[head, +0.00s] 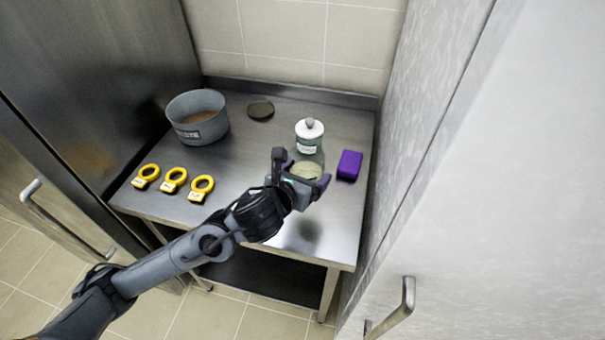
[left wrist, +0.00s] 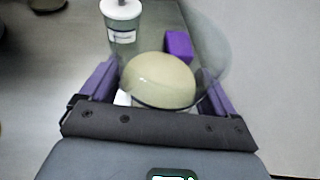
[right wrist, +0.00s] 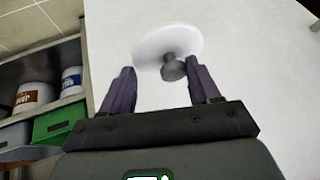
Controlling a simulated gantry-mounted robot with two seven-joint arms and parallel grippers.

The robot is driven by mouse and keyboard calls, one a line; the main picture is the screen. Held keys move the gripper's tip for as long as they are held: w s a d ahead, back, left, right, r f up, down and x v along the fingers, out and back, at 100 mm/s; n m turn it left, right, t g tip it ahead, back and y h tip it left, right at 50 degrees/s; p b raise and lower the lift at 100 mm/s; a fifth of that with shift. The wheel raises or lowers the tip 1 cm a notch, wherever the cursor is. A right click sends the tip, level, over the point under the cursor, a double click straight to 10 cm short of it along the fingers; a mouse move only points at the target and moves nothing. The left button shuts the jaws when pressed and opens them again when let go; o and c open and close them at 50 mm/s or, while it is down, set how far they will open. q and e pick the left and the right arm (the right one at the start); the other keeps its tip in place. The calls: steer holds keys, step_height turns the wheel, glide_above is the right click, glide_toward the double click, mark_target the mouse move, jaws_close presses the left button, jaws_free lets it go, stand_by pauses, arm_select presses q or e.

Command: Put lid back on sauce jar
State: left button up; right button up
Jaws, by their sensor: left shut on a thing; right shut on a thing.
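An open clear jar (head: 306,170) with cream-coloured sauce stands near the right of the steel table. It also shows in the left wrist view (left wrist: 160,80), with no lid on it. My left gripper (head: 301,173) is shut on this jar, one finger on each side. In the right wrist view, my right gripper (right wrist: 162,78) is shut on the grey knob of a round white lid (right wrist: 160,43). The lid is held away from the jar, against a pale background. My right arm and this lid are not in the head view.
A second jar (head: 310,136) with a white knobbed lid stands just behind the open one. A purple block (head: 349,164) lies to its right. A grey pot (head: 197,117), a dark disc (head: 260,109) and yellow rings (head: 174,180) are further left. A tall pale panel (head: 520,180) bounds the right.

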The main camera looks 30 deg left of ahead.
arm_select(q)
steer(key=shift+a, duration=0.1)
stand_by(0.4)
steer(key=a+f, duration=0.2)
steer(key=a, duration=0.1)
steer(key=s+a+f, duration=0.1)
steer(key=a+f, duration=0.1)
steer(key=a, duration=0.2)
steer(key=s+a+f, duration=0.1)
steer(key=a+f, duration=0.1)
steer(key=a, duration=0.2)
steer(key=shift+a+f+p, duration=0.1)
steer(key=shift+f+p, duration=0.3)
arm_select(e)
steer(key=shift+r, duration=0.45)
